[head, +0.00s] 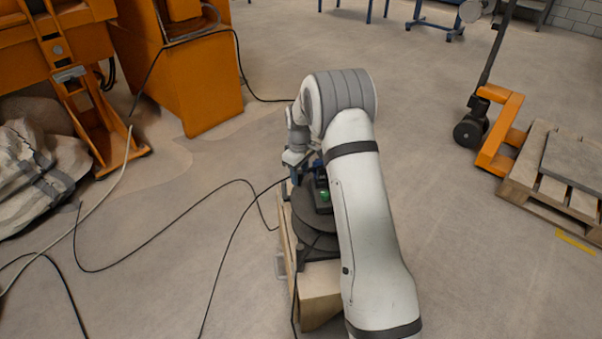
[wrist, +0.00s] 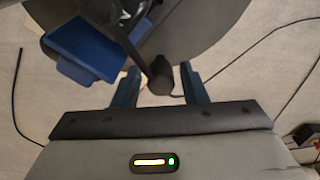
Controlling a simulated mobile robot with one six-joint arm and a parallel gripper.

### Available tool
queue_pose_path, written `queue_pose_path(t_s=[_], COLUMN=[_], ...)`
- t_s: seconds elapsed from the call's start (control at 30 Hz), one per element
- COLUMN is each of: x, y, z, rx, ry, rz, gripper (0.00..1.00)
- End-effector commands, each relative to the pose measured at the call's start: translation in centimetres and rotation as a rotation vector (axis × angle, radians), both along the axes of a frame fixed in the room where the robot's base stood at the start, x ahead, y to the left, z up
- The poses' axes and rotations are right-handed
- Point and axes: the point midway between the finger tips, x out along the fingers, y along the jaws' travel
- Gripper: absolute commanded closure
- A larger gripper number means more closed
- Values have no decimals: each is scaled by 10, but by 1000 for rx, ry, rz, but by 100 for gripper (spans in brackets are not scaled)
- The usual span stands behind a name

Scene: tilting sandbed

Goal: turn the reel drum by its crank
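The reel drum (head: 312,212) is a dark round disc on a wooden stand in the head view, partly hidden behind my arm. In the wrist view the drum (wrist: 205,28) fills the top as a dark disc. Its crank shows as a dark arm ending in a dark round handle (wrist: 160,79). My gripper (wrist: 160,68) has two blue fingers, one on each side of the handle, with a gap visible on both sides. It is open. In the head view my gripper (head: 295,170) is small, at the drum's far left edge, and its fingers are hard to make out.
A blue block (wrist: 85,48) sits left of the crank in the wrist view. Black cables (head: 165,265) lie on the floor left of the wooden stand (head: 320,290). Orange machinery (head: 195,85) stands back left, a pallet (head: 560,185) at right.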

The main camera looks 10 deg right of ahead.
Motion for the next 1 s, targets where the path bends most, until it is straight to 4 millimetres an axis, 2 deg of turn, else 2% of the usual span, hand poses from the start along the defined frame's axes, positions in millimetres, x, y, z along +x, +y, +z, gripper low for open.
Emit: queue_pose_path(t_s=[0.03, 0.47, 1.0], x=[0, 0, 2], y=[0, -1, -8], z=[0, 0, 2], rx=[0, 0, 0], ry=[0, 0, 2], rz=[0, -1, -60], gripper=[66, 100, 100])
